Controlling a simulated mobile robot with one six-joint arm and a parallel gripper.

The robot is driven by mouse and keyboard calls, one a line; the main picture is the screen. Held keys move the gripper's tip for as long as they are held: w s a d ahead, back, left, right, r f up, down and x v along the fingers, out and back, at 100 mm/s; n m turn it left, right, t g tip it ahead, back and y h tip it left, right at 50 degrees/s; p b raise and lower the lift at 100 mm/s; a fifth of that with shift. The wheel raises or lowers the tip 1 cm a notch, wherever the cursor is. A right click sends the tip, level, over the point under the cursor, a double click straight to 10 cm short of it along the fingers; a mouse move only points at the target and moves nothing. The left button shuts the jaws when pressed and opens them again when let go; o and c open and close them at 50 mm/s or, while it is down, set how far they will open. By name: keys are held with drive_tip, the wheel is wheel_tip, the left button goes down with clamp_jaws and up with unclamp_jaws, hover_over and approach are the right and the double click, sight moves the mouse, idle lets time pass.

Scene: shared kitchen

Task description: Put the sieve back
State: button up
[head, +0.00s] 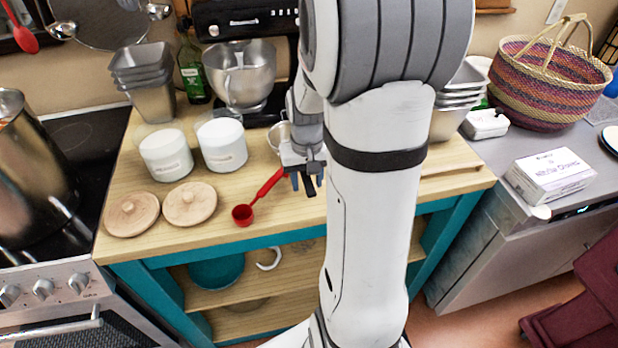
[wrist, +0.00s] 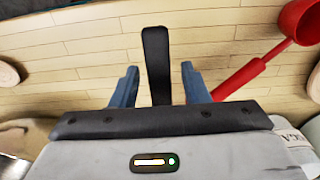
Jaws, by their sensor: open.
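The sieve (head: 277,135) seems to be the round metal-rimmed thing beside my gripper on the wooden worktop; the arm and gripper hide most of it. A flat black handle (wrist: 157,62), which appears to be the sieve's, runs between my fingers in the wrist view. My gripper (head: 304,176) points down at the worktop in front of the mixer. In the wrist view my gripper (wrist: 161,78) is open, with one blue finger on each side of the handle and a gap on both sides. Whether the handle touches the wood is unclear.
A red measuring scoop (head: 257,199) lies just left of my gripper. Two white canisters (head: 193,149) and two wooden lids (head: 160,208) stand further left. The mixer bowl (head: 240,73) is behind. The worktop's front edge (head: 225,243) is close.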

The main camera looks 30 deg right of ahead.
drive_tip(key=shift+r, duration=0.15)
wheel_tip(320, 180, up, 10)
drive_tip(key=s+a+r+n+t, duration=0.1)
drive_tip(key=s+a+n+t, duration=0.1)
drive_tip(key=s+a, duration=0.9)
drive_tip(key=shift+s+a+r+n+t, duration=0.2)
drive_tip(key=shift+a+n+t, duration=0.2)
drive_tip(key=shift+a+n, duration=0.25)
